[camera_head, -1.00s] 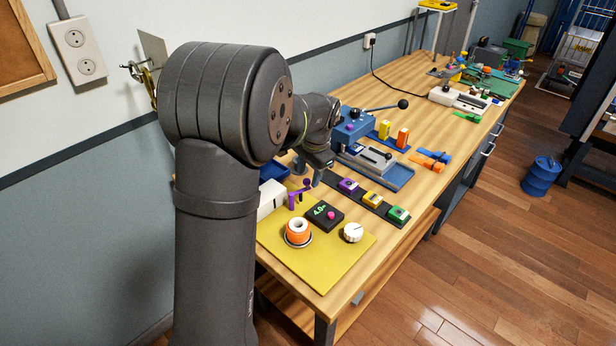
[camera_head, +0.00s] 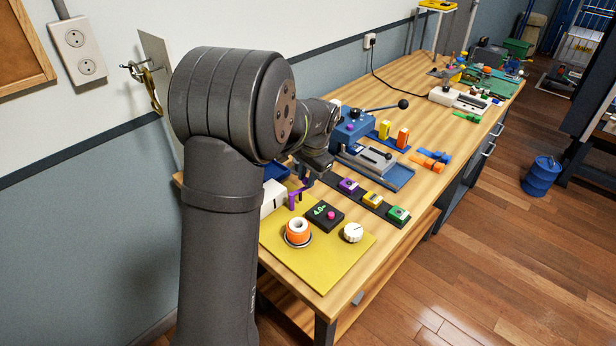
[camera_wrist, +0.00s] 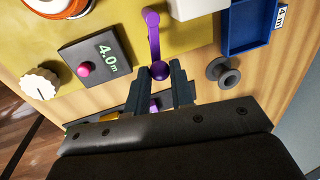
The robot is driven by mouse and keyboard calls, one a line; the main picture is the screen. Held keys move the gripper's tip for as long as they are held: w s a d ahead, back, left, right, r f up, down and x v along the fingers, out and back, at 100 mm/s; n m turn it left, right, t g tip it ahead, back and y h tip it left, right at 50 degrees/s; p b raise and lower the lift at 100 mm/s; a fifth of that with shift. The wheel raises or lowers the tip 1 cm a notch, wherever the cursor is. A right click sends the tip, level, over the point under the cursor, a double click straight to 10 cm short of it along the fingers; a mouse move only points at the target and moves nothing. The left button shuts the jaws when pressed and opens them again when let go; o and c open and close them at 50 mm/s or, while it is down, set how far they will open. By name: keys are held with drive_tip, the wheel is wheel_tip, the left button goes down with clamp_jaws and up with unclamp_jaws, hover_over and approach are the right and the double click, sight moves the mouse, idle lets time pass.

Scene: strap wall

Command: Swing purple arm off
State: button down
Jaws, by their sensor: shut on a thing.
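The purple arm (camera_wrist: 153,38) is a slim lever with a round purple knob (camera_wrist: 159,71) at its end, beside a white block. In the wrist view the knob lies between the tips of my gripper (camera_wrist: 158,80), which is shut on it. In the head view the purple arm (camera_head: 294,199) stands at the back edge of the yellow mat. There my gripper (camera_head: 306,181) covers much of the knob.
The yellow mat (camera_head: 321,266) carries an orange-and-white roll (camera_head: 298,232), a black display (camera_head: 325,215) reading 4.0m and a white dial (camera_head: 353,232). A blue tray (camera_wrist: 249,30) and a dark grey spool (camera_wrist: 223,75) are close by. A dark strip with coloured buttons lies alongside.

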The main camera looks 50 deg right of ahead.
drive_tip(key=shift+w+d+n, duration=0.15)
drive_tip(key=shift+w+n, duration=0.45)
drive_tip(key=shift+n, duration=0.7)
drive_tip(key=c, duration=1.3)
unclamp_jaws()
drive_tip(key=shift+o, duration=0.2)
drive_tip(key=s+r, duration=0.3)
drive_tip(key=r, duration=1.4)
drive_tip(key=shift+s+d, duration=0.15)
drive_tip(key=shift+d, duration=0.15)
